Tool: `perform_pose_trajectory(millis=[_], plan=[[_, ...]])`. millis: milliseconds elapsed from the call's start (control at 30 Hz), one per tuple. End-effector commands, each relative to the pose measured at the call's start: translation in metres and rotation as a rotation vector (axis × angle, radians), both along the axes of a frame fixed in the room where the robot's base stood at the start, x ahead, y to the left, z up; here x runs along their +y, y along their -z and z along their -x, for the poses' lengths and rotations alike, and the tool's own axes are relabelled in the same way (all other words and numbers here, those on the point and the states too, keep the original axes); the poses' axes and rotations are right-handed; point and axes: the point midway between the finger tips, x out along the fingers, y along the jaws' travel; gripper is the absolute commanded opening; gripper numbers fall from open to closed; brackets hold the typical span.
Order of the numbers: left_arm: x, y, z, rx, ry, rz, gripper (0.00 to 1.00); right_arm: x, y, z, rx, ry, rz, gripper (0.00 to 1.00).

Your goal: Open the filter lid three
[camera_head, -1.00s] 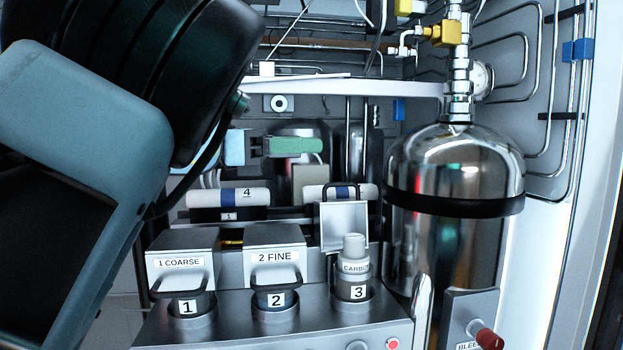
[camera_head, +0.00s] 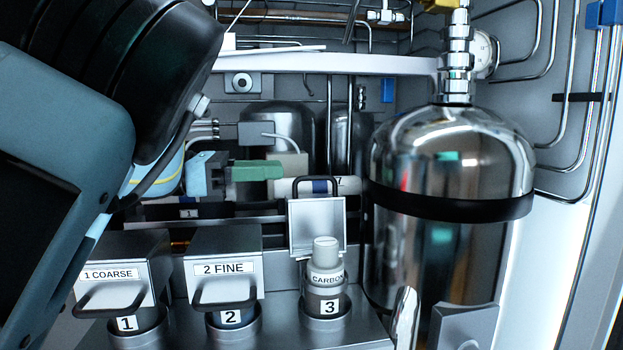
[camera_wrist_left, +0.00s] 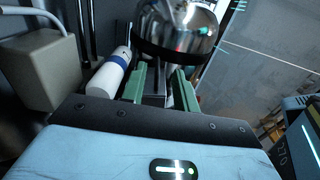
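Filter lid three (camera_head: 317,226) is raised upright on its hinge behind housing three (camera_head: 327,303), its dark handle at the top. The grey carbon filter (camera_head: 325,255) shows in the open housing, above the "3" label. My left gripper (camera_head: 258,171), with green fingers, is up and to the left of the lid, apart from it in the picture. In the left wrist view its fingers (camera_wrist_left: 160,88) are spread, with nothing held between them. A white cylinder with a blue band (camera_wrist_left: 108,76) lies beside the left finger there. My right gripper is in neither view.
Lids one (camera_head: 121,262) and two (camera_head: 223,255) are shut on the same panel. A large steel tank (camera_head: 445,240) stands just right of housing three. A shelf (camera_head: 330,63) and pipes are above. My left arm covers the left side of the head view.

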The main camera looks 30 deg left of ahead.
Motion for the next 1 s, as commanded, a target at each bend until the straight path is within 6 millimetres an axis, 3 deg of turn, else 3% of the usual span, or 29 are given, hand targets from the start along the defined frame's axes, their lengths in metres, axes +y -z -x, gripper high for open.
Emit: perform_pose_trajectory(millis=[100, 300, 500, 933, 1000], plan=[[-0.001, 0.021, -0.001, 0.002, 0.000, 0.001, 0.30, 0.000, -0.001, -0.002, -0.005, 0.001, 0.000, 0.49], [-0.033, 0.016, -0.023, -0.004, 0.003, -0.002, 0.30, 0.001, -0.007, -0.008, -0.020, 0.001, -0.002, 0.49], [-0.052, 0.017, -0.039, -0.003, 0.001, -0.001, 0.30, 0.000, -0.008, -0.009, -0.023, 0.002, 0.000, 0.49], [-0.060, 0.018, -0.045, -0.001, 0.000, -0.001, 0.30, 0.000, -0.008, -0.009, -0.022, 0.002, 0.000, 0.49], [-0.060, 0.018, -0.045, -0.001, 0.000, -0.001, 0.23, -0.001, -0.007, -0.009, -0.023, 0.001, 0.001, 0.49]])
